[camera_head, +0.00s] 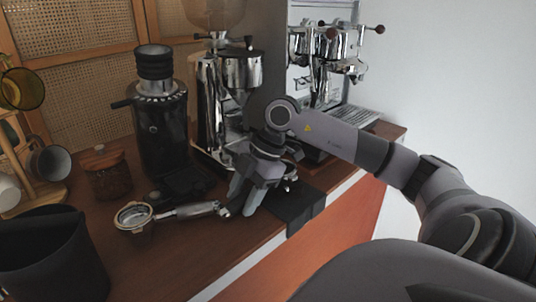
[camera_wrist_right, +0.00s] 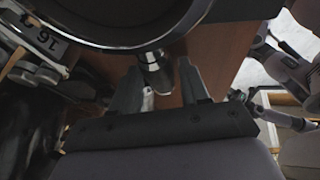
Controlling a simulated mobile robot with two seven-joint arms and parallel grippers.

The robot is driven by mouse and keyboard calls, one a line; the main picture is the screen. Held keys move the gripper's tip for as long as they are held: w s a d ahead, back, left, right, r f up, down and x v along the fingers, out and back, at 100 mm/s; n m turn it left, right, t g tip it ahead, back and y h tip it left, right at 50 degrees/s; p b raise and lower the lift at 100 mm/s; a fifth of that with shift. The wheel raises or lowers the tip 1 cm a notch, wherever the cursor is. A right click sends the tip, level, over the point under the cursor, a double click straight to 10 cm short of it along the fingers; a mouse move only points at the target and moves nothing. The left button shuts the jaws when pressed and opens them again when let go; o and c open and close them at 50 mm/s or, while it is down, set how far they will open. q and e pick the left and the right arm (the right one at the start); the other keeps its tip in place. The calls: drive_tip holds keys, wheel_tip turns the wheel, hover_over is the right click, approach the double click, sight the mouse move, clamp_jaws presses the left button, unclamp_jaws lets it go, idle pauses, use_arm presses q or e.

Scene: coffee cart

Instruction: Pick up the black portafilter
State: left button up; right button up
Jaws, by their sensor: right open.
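The portafilter lies on the brown counter (camera_head: 215,245) in the head view. Its round metal basket (camera_head: 133,216) is on the left and its handle (camera_head: 190,211) runs right toward my right gripper. My right gripper (camera_head: 240,198) is open and points down, with its fingers close to the handle's right end. I cannot tell whether they touch it. In the right wrist view the two fingers of this gripper (camera_wrist_right: 158,88) are spread, and a shiny metal piece (camera_wrist_right: 154,70) shows between them.
A black grinder (camera_head: 160,125), a chrome grinder (camera_head: 240,72) and an espresso machine (camera_head: 330,45) stand behind. A black mat (camera_head: 300,205) hangs over the front edge. A black bin (camera_head: 45,255) and a lidded jar (camera_head: 107,175) stand left. Counter in front of the portafilter is clear.

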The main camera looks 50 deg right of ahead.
clamp_jaws()
drive_tip(key=shift+r, duration=0.1)
